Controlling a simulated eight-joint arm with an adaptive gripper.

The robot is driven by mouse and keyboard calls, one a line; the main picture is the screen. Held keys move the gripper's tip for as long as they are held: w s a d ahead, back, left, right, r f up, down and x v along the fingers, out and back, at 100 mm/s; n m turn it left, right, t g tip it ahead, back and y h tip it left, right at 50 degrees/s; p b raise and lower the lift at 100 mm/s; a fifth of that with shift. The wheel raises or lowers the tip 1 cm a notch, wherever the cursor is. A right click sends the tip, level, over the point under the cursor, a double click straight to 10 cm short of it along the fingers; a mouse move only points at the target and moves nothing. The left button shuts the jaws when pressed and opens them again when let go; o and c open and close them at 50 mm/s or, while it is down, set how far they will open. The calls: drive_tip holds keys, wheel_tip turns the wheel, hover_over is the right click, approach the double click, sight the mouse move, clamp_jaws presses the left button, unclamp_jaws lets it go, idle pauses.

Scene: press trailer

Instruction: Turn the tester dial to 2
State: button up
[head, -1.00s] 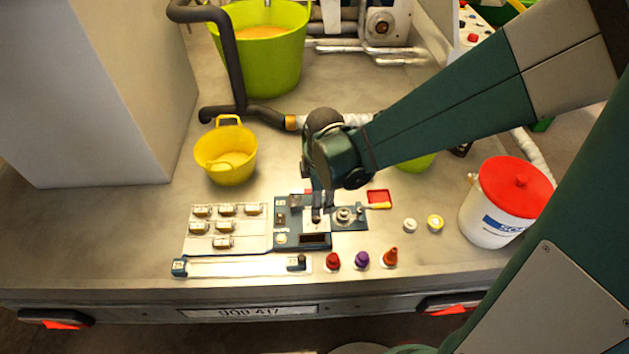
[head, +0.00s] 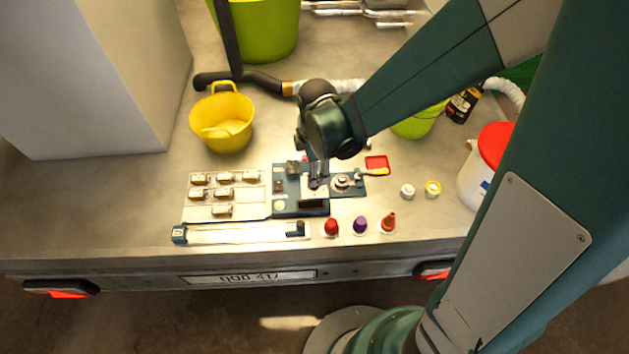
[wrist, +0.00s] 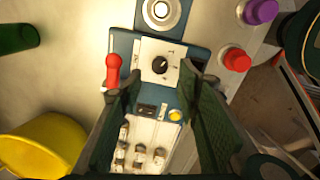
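The tester (head: 287,207) is a blue box on the bench, below my gripper in the head view. In the wrist view, its dial (wrist: 160,65) is a black round knob with a light pointer line, on a white plate (wrist: 147,50) with small marks too small to read. My gripper (wrist: 160,78) is open, its two dark fingers spread on either side of the dial plate. The dial appears between the fingertips, with no visible contact. In the head view, my gripper (head: 318,183) hides the dial.
A red-handled lever (wrist: 113,70) stands left of the dial in the wrist view. A round silver fixture (head: 342,181) is right of the tester. Red (head: 331,227), purple (head: 360,225) and orange (head: 388,223) caps stand in front. A yellow bucket (head: 222,120) is at the back left.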

drive_tip(key=shift+w+f+b, duration=0.15)
drive_tip(key=shift+f+b, duration=0.7)
drive_tip(key=shift+f, duration=2.3)
drive_tip(key=shift+c, duration=0.2)
drive_tip(key=c, duration=0.8)
